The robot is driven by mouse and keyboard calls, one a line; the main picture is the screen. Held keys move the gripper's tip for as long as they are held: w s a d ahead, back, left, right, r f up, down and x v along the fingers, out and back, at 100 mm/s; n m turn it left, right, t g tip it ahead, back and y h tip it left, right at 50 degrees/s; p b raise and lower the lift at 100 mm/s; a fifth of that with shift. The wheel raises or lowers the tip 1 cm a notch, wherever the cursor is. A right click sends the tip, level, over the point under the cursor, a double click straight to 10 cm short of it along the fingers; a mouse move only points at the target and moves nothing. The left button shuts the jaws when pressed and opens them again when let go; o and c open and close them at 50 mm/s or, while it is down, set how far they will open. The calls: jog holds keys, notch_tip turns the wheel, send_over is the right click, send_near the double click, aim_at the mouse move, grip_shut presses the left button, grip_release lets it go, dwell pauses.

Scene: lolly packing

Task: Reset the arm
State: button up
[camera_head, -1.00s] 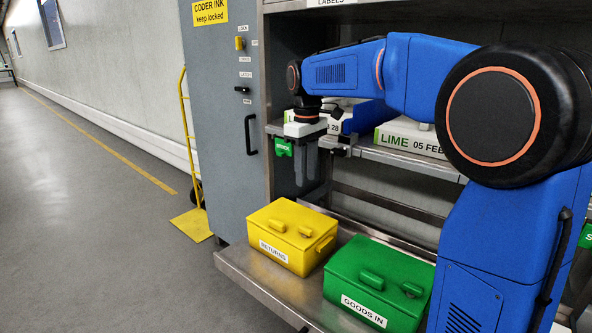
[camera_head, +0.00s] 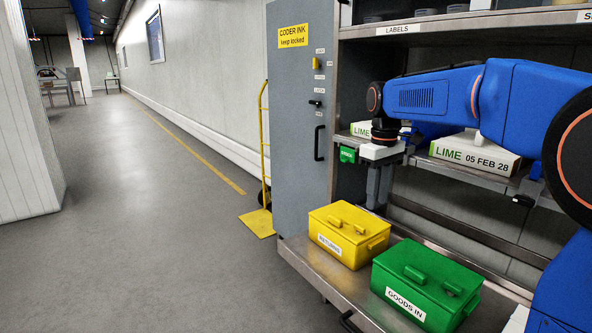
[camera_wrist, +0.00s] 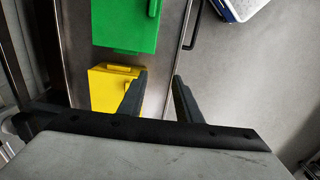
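My gripper (camera_head: 379,200) hangs pointing down in front of the shelf unit, at the end of my blue arm, in the head view. In the wrist view its two dark fingers (camera_wrist: 160,77) stand apart with nothing between them, so it is open and empty. The yellow RETURNS box (camera_head: 337,246) and the green GOODS IN box (camera_head: 410,305) sit lidded on the low steel shelf, below the gripper. Both also show in the wrist view, yellow (camera_wrist: 103,90) and green (camera_wrist: 115,25), with the yellow one partly behind the left finger.
A white LIME carton (camera_head: 470,152) lies on the middle shelf, close behind my arm. A grey CODER INK cabinet (camera_head: 300,150) stands left of the shelves. A yellow hand truck (camera_head: 259,222) stands beside it. The grey floor (camera_head: 140,240) to the left is clear.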

jog(key=s+d+f+m+t, duration=0.1)
jog(key=s+d+f+m, duration=0.1)
jog(key=s, duration=0.8)
jog(key=s+d+f+m+t, duration=0.2)
jog(key=s+d, duration=0.1)
jog(key=s, duration=0.7)
jog(key=s+d+f+m+t, duration=0.1)
jog(key=s+d+f+m, duration=0.1)
jog(key=s+f, duration=0.8)
jog(key=s+m, duration=0.1)
jog(key=s, duration=0.2)
jog(key=shift+s+f+t, duration=0.15)
jog(key=shift+s+t, duration=0.2)
jog(key=shift+t, duration=0.05)
